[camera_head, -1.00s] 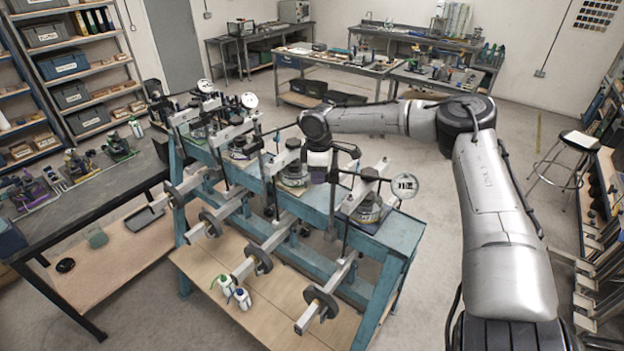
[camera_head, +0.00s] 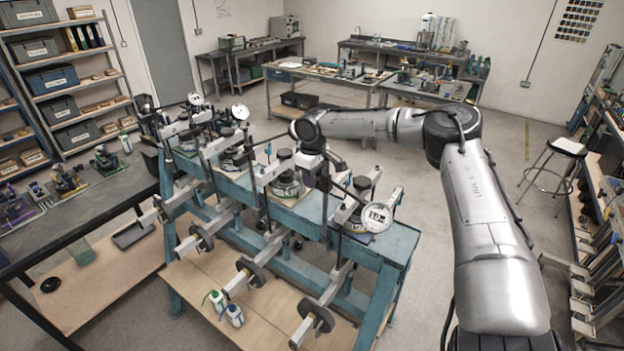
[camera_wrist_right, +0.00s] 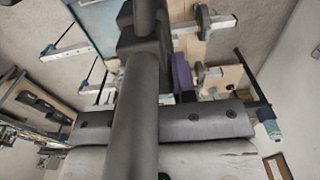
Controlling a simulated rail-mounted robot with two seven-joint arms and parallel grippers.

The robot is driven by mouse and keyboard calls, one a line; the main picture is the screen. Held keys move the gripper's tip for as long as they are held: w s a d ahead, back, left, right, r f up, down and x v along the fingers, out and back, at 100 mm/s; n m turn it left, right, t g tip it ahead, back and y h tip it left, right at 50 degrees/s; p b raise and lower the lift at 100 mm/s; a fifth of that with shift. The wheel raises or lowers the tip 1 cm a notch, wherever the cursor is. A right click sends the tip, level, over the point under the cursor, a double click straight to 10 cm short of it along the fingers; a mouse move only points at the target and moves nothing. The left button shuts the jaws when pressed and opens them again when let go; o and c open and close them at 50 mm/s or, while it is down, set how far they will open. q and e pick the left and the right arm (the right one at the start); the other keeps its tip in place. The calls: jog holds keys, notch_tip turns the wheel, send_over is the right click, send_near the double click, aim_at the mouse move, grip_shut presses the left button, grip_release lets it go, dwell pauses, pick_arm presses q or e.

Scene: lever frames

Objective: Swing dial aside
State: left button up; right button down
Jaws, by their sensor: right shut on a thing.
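The dial (camera_head: 377,217), a round white face with dark marks, sits at the near right end of the blue lever bench (camera_head: 395,240). A thin dark arm (camera_head: 345,193) runs from it back toward a dark upright post. My right gripper (camera_head: 322,178) is at the upper part of this post, left of the dial, and is shut on the dial's arm. Its fingertips and the exact grip are largely hidden by the wrist. In the right wrist view a thick dark bar (camera_wrist_right: 138,110) covers the middle. My left gripper is not in view.
Several pale levers with round dark weights (camera_head: 318,318) stick out from the bench toward the front. Other dials (camera_head: 240,112) stand farther left. Two small bottles (camera_head: 235,316) are on the wooden lower shelf. Floor is open right of the bench.

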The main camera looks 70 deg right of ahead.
dwell(0.4)
jog(key=c, duration=0.9)
grip_release()
jog(key=shift+r, duration=0.1)
jog(key=shift+r, duration=0.25)
notch_tip(320, 180, up, 13)
jog(key=shift+r+b, duration=0.1)
jog(key=shift+b, duration=0.85)
